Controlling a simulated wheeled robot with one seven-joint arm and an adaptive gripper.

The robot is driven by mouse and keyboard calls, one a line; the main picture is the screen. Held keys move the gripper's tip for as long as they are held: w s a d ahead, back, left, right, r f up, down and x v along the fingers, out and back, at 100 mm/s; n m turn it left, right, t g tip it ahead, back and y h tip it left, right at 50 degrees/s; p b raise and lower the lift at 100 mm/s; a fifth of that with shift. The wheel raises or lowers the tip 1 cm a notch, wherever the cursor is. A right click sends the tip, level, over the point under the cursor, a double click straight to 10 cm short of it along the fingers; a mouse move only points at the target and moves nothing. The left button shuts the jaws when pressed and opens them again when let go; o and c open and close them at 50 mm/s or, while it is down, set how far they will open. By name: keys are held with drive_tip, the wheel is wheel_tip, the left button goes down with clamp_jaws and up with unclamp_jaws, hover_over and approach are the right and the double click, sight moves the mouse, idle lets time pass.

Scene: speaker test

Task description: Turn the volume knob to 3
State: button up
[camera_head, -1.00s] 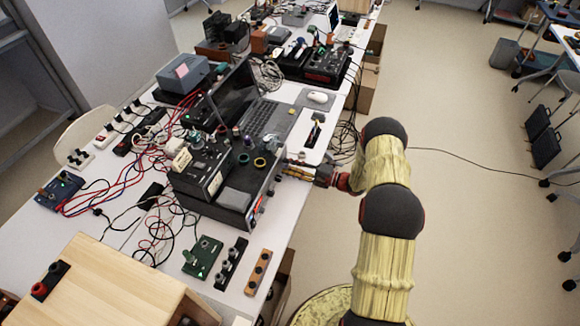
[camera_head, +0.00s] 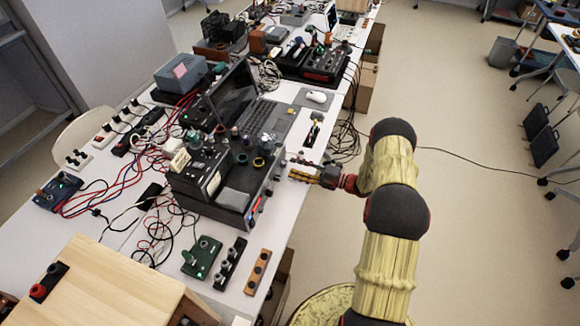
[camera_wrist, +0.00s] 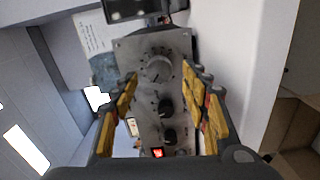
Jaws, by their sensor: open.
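A black equipment box (camera_head: 212,198) stands on the white table, its front panel facing my gripper. In the wrist view, the grey panel (camera_wrist: 135,50) carries a large silver knob (camera_wrist: 158,68) with marks around it. Two smaller black knobs (camera_wrist: 166,107) sit below it in the picture, with a lit red switch (camera_wrist: 157,153) at the bottom. Labels and the knob's setting are too small to read. My gripper (camera_head: 292,170) is open and empty, just off the panel. In the wrist view, my gripper (camera_wrist: 160,80) has its fingertips either side of the large knob's line, apparently not touching it.
A laptop (camera_head: 262,118) and mouse (camera_head: 316,97) lie behind the box. Red and black cables (camera_head: 140,170) spread to its left. A green circuit board (camera_head: 201,257) and a wooden box (camera_head: 100,290) are nearer. Floor to the right is open.

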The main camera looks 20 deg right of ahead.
drive_tip(key=v, duration=0.8)
drive_tip(key=shift+s+d, duration=0.2)
drive_tip(key=shift+d, duration=0.05)
drive_tip(key=s+a+r+n+g+h, duration=0.1)
drive_tip(key=s+a+r+n+g, duration=0.1)
drive_tip(key=a+r+n+g, duration=0.35)
drive_tip(key=s+a+r+n+g+h, duration=0.1)
drive_tip(key=s+a+r+n+g, duration=0.15)
drive_tip(key=a+r+n, duration=0.6)
drive_tip(key=s+a+r+n+g, duration=0.3)
drive_tip(key=a+r+n, duration=0.2)
drive_tip(key=r+n, duration=0.4)
drive_tip(key=s+a+r+n+t+h, duration=0.1)
drive_tip(key=s+r+n+h, duration=0.4)
drive_tip(key=s+n, duration=0.6)
drive_tip(key=s+a+r+n+t+h, duration=0.1)
drive_tip(key=s+r+n+h, duration=0.4)
drive_tip(key=s+r+n, duration=0.5)
drive_tip(key=shift+s+a+r+n+t+h, duration=0.4)
drive_tip(key=shift+s+n+t, duration=0.2)
drive_tip(key=shift+n+t, duration=0.4)
